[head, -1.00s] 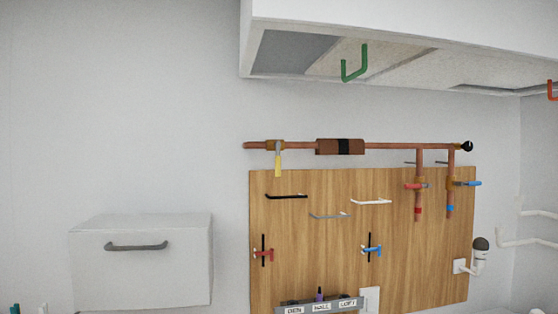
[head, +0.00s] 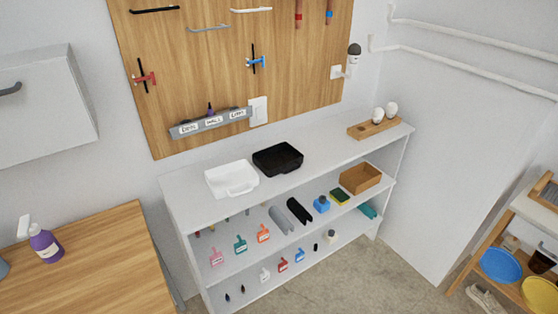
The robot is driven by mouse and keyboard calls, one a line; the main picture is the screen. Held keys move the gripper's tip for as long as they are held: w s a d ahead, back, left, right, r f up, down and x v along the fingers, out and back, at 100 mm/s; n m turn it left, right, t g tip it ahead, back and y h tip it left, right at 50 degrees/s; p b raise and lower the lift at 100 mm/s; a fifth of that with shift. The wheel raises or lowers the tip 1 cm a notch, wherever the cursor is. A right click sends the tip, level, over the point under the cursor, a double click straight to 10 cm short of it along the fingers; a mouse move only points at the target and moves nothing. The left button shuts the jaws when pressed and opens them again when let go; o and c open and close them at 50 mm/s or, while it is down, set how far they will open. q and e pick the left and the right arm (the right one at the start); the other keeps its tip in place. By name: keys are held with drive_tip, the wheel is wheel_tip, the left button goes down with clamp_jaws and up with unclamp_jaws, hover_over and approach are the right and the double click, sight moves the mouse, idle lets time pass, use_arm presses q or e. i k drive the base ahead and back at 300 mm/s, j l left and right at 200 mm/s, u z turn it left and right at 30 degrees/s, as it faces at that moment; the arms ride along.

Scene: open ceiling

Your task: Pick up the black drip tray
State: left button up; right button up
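The black drip tray (head: 278,158) sits on the top of a white shelf unit, toward its middle and near the wall. It is a shallow, roughly square black tray. A white tray (head: 232,179) with a handle at its front lies just left of it, very close. Neither of my grippers shows in the head view.
The shelf unit (head: 180,204) has lower shelves with many small items and a brown box (head: 360,178). A wooden egg holder (head: 374,127) stands at the top's right end. A wooden table (head: 90,270) is at left, a rack (head: 520,215) at right. Floor (head: 400,255) is clear in front.

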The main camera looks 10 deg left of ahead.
sight(282, 158)
drive_tip(key=i+l+u, duration=0.1)
drive_tip(key=u, duration=0.7)
drive_tip(key=i+l+u, duration=0.4)
drive_tip(key=l, duration=0.2)
drive_tip(key=l+u, duration=0.2)
drive_tip(key=l, duration=0.15)
drive_tip(key=i, duration=0.05)
